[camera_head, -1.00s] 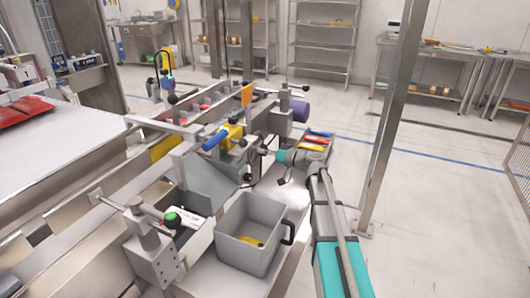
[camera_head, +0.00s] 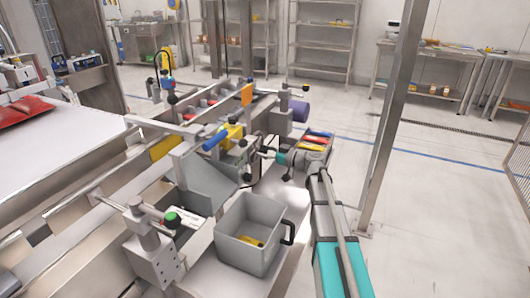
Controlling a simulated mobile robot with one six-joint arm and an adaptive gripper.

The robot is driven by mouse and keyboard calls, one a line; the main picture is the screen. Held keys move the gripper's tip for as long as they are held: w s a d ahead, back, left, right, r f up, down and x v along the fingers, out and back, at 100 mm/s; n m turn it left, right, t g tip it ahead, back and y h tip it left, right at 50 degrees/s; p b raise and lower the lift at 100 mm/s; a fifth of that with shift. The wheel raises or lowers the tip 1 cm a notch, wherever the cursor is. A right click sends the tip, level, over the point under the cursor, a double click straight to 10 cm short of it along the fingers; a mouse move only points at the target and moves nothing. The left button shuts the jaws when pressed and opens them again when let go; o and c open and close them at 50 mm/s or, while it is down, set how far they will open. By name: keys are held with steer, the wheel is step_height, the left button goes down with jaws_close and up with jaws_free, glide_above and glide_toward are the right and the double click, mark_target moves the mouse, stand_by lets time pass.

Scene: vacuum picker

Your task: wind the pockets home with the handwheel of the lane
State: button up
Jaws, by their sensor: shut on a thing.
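The lane (camera_head: 106,188) is a long grey metal machine running from the lower left to the back middle. Its handwheel (camera_head: 252,160) sits small and grey on the side facing my arm, partly hidden by my gripper. My gripper (camera_head: 266,155) reaches in from the right and is shut at the wheel's rim, apparently on its handle; the exact grip is too small to see. Red items (camera_head: 211,102) lie in the far part of the lane. I cannot clearly make out the separate pockets or how they stand.
A grey bin (camera_head: 247,232) with a yellow piece in it stands on the ledge in front. A tray of red and yellow packs (camera_head: 316,141) lies just behind my gripper. A steel post (camera_head: 388,120) rises to the right of my arm. The floor further right is clear.

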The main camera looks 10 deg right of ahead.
steer(key=shift+s+a, duration=0.1)
steer(key=shift+s, duration=0.05)
steer(key=o, duration=1.1)
steer(key=shift+o, duration=0.2)
steer(key=v, duration=1.2)
